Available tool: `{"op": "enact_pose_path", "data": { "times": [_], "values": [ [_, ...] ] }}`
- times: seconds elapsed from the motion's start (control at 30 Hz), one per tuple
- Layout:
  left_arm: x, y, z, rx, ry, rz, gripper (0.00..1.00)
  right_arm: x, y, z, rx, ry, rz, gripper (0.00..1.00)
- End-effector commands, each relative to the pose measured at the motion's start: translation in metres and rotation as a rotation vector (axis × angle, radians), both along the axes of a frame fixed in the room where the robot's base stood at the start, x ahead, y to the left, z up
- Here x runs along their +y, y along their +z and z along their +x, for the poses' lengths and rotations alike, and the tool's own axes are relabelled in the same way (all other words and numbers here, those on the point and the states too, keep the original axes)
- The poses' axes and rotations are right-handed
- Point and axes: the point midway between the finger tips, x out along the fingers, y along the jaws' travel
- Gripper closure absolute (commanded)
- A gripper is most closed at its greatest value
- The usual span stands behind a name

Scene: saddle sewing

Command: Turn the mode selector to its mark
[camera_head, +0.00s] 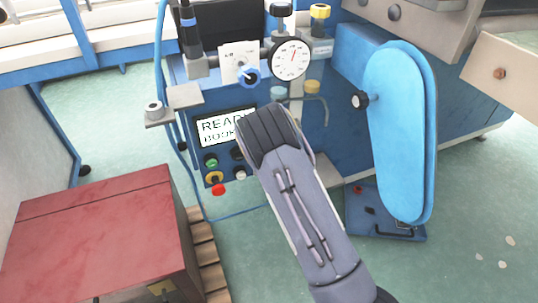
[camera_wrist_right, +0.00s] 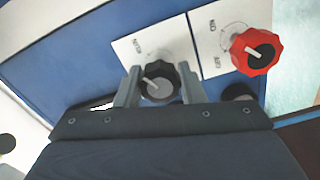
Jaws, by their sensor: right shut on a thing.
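In the right wrist view, my right gripper (camera_wrist_right: 159,75) has its two grey fingers on either side of a black knob (camera_wrist_right: 160,88) with a pale pointer line, and it is shut on it. The knob sits in front of a white plate (camera_wrist_right: 128,47) with small printed marks, partly hidden by the knob and fingers. I cannot read the pointer's position against the marks. In the head view, my right arm's dark hand (camera_head: 268,138) covers this part of the blue control panel, and the fingertips are hidden. My left gripper is not in view.
A red knob (camera_wrist_right: 257,50) on its own white plate stands close beside the gripped knob. The panel has a lit display (camera_head: 222,127), a green button (camera_head: 211,162) and a red button (camera_head: 218,189). A red-topped box (camera_head: 95,235) stands at left; a tall blue cover (camera_head: 402,130) stands at right.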

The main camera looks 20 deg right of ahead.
Motion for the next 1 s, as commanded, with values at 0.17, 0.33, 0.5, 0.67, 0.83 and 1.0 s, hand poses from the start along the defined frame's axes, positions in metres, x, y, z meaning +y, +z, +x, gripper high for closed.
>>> {"op": "enact_pose_path", "data": {
  "times": [0.17,0.33,0.5,0.67,0.83,1.0],
  "values": [
    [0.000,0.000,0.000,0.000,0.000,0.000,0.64,0.000,-0.001,0.000,0.003,0.000,0.004,0.87],
    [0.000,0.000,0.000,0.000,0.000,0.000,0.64,0.000,-0.001,-0.001,0.003,-0.001,0.003,0.57],
    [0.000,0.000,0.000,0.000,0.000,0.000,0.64,0.000,-0.001,0.000,0.001,-0.001,0.002,0.43],
    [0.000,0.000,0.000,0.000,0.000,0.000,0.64,0.000,0.000,0.000,0.001,-0.001,0.001,0.43],
    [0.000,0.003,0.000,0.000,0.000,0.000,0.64,0.000,0.000,-0.010,0.002,-0.001,0.001,0.43],
    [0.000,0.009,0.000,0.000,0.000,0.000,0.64,0.001,0.000,-0.038,0.007,-0.002,0.001,0.43]
  ]
}}
